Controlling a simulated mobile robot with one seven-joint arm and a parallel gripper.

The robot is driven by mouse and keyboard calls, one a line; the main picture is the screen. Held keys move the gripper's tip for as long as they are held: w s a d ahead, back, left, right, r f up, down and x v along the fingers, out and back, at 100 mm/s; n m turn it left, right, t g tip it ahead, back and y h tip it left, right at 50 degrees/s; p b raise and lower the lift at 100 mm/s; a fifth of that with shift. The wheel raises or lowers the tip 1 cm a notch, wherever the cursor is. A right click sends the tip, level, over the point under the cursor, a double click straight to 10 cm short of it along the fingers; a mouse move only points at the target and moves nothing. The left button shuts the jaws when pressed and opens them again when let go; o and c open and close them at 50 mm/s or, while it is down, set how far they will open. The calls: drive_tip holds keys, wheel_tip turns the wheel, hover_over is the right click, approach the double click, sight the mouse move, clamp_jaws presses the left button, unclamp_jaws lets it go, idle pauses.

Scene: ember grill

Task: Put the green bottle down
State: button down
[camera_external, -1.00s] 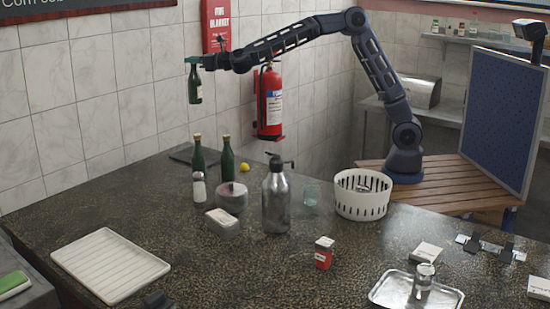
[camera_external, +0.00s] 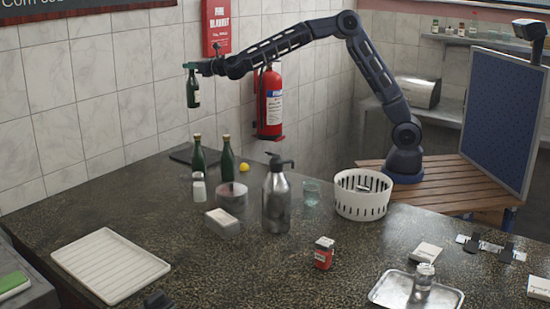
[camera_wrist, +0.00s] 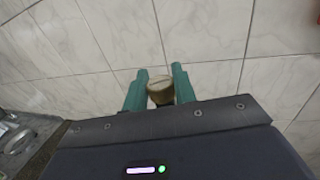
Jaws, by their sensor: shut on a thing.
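My gripper (camera_external: 191,66) is shut on the green bottle (camera_external: 193,92) at its top. The bottle hangs upright in the air, well above the back left of the dark counter (camera_external: 190,265) and in front of the tiled wall. In the wrist view the two teal fingers (camera_wrist: 160,88) close on the bottle's gold cap (camera_wrist: 160,90); the rest of the bottle is hidden below. Two similar dark green bottles with gold tops, a left one (camera_external: 198,155) and a right one (camera_external: 228,160), stand on the counter beneath it.
A salt shaker (camera_external: 199,187), a round metal pot (camera_external: 232,195), a white box (camera_external: 222,222) and a lemon (camera_external: 244,167) stand near the bottles. A steel pump bottle (camera_external: 276,200) and white basket (camera_external: 362,197) are further right. The counter between the white tray (camera_external: 110,262) and the bottles is clear.

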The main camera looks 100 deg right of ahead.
wheel_tip(320, 180, down, 22)
drive_tip(key=shift+f, duration=0.2)
idle(0.7)
drive_tip(key=shift+f, duration=0.1)
drive_tip(key=c, duration=1.1)
unclamp_jaws()
drive_tip(key=shift+f, duration=0.1)
